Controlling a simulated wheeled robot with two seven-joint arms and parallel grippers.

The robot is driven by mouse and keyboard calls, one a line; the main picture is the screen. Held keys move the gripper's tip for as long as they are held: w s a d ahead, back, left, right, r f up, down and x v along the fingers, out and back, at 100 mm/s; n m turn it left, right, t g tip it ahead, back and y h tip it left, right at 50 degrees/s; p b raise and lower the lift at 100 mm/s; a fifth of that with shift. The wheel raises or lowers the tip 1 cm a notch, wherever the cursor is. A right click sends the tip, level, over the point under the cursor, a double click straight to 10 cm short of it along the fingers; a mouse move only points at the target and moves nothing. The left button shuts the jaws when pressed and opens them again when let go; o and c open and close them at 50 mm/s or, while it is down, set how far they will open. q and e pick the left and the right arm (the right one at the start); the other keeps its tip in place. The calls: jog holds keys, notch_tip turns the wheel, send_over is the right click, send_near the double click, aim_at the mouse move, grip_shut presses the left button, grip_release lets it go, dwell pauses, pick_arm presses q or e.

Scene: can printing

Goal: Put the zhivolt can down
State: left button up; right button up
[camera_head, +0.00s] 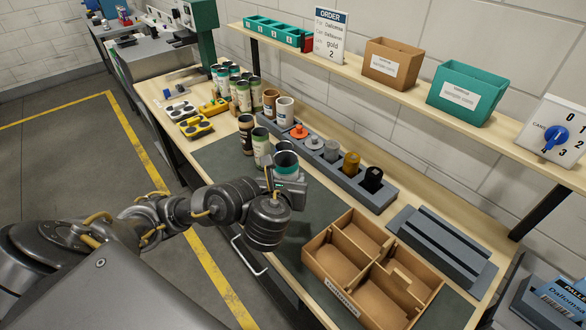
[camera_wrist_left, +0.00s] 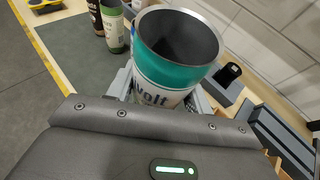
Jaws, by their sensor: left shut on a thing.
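The zhivolt can (camera_wrist_left: 166,80) is white and teal with an open top, and part of its label, "volt", shows in the left wrist view. My left gripper (camera_wrist_left: 160,90) is shut around the can's side. In the head view the can (camera_head: 286,160) shows beyond my gripper (camera_head: 284,178), over the dark mat (camera_head: 225,155). My wrist hides its lower part, so I cannot tell whether its base touches the mat. My right gripper is not in view.
A green-white can (camera_head: 261,147) and a dark can (camera_head: 246,133) stand close to the left. A grey rack (camera_head: 327,172) with colored stamps runs behind. A cardboard divided box (camera_head: 312,262) sits to the right. Several cans stand at the back left. A shelf (camera_head: 400,90) overhangs the bench's rear.

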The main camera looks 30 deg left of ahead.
pick_arm(q)
jog(key=shift+p+v, duration=0.3)
jog(key=shift+v, duration=0.6)
jog(key=w+d+r+m+t+h+b, duration=0.1)
jog(key=w+d+r+m+h+b, duration=0.3)
jog(key=w+r, duration=0.3)
jog(key=w+b, duration=0.1)
jog(key=w, duration=0.2)
jog(key=shift+d+r+h, duration=0.2)
jog(key=shift+r+h, duration=0.1)
jog(key=shift+h, duration=0.1)
